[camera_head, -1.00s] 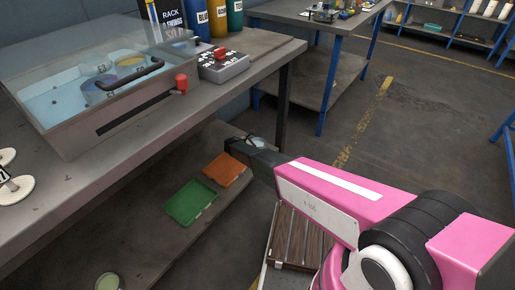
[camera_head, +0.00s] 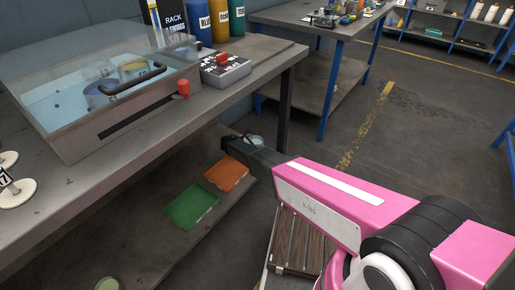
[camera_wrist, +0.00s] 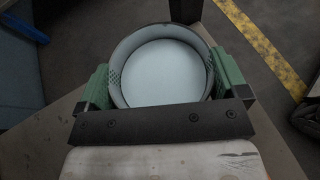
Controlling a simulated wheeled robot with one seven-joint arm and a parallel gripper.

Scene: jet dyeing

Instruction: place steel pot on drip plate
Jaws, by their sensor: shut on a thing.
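A round steel pot (camera_wrist: 162,72), with a pale inside, sits between the green finger pads of my gripper (camera_wrist: 165,85) in the wrist view. My gripper is shut on it, with a pad on each side of its wall. I cannot tell for sure which thing is the drip plate. A green tray (camera_head: 191,206) and an orange tray (camera_head: 226,174) lie on the lower shelf.
The workbench (camera_head: 220,98) carries a lidded bath (camera_head: 120,112) with round vessels inside and a control box (camera_head: 226,68). White discs (camera_head: 17,193) stand at the left. A slatted wooden surface (camera_head: 296,240) is below my arm.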

